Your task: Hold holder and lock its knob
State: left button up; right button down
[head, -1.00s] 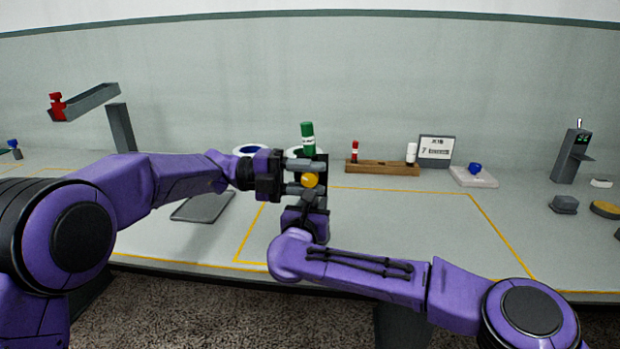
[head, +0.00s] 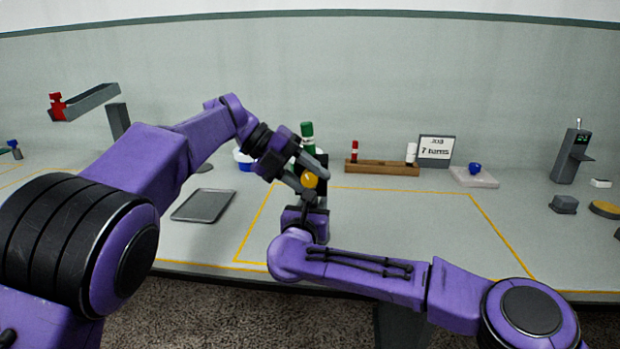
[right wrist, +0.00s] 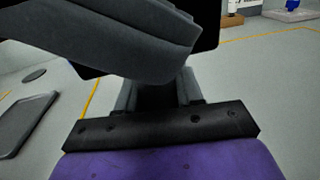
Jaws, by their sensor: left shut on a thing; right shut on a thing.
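The holder (head: 322,164) is a dark upright block with a green spindle (head: 307,136) standing in its top and a round yellow knob (head: 309,180) on its near side. My left gripper (head: 306,178) comes in from the upper left, tilted, and is shut on the knob, which partly shows between its fingers. My right gripper (head: 315,195) is shut on the holder's lower part from the near side. In the right wrist view, a grey finger of my left gripper crosses the top and hides much of the black holder (right wrist: 207,35). The right gripper's fingers (right wrist: 157,97) show below it.
A grey tray (head: 203,206) lies to the left. Behind are a wooden rack (head: 383,168) with a red and a white spindle, a job sign (head: 436,150) and a white pad (head: 473,177) with a blue piece. The yellow-outlined area to the right is clear.

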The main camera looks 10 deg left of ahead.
pick_arm(q)
jog(key=shift+y, duration=0.4)
pick_arm(e)
jog(key=shift+r, duration=0.1)
pick_arm(q)
jog(key=o, duration=0.9)
jog(key=v, duration=1.2)
jog(key=shift+w+f, duration=0.1)
jog(key=shift+f, duration=0.05)
pick_arm(e)
jog(key=c, duration=0.6)
grip_release()
jog(key=shift+c, duration=0.2)
